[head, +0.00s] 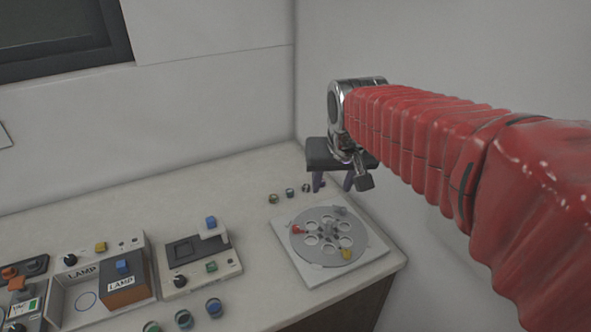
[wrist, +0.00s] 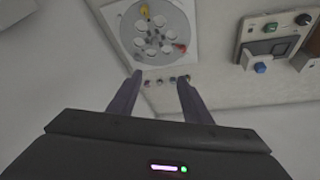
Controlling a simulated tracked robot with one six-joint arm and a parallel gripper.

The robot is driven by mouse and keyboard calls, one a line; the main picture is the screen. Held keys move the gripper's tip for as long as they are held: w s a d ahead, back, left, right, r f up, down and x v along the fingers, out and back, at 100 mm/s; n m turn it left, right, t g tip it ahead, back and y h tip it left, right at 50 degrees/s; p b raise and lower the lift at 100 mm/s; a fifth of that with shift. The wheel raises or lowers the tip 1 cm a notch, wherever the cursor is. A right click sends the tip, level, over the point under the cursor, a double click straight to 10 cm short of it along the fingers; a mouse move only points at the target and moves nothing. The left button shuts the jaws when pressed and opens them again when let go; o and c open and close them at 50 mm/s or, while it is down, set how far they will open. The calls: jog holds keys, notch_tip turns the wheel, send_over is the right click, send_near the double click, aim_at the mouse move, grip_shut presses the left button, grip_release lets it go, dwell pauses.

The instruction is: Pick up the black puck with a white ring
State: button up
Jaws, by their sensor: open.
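A row of small dark pucks (head: 289,193) lies on the bench behind the round plate. The row also shows in the wrist view (wrist: 172,79), in the gap between my fingertips. They are too small for me to tell which one is black with a white ring. My gripper (head: 332,188) is open and empty, with purple fingers pointing down. In the head view it overlaps the right end of the row; in the wrist view its fingertips (wrist: 160,78) lie either side of the row, apparently above the bench.
A grey round plate (head: 300,257) with holes and red and yellow parts sits on a white base beside the row. Control boxes (head: 200,262) stand left of it. Several capped round pieces (head: 184,319) are at the front. Walls (head: 220,110) rise behind the bench.

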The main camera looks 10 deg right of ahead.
jog(key=w+f, duration=0.5)
jog(key=w, duration=0.7)
jog(key=w+a+f+m, duration=0.1)
jog(key=w+f, duration=0.5)
jog(key=w, duration=0.5)
jog(key=shift+w+g, duration=0.3)
jog(key=shift+w, duration=0.05)
jog(key=shift+a, duration=0.1)
send_over(306, 187)
jog(key=s, duration=0.2)
jog(key=f, duration=0.8)
jog(key=shift+s+a, duration=0.1)
jog(key=shift+a, duration=0.15)
jog(key=shift+x, duration=2.65)
jog(key=shift+s+d, duration=0.15)
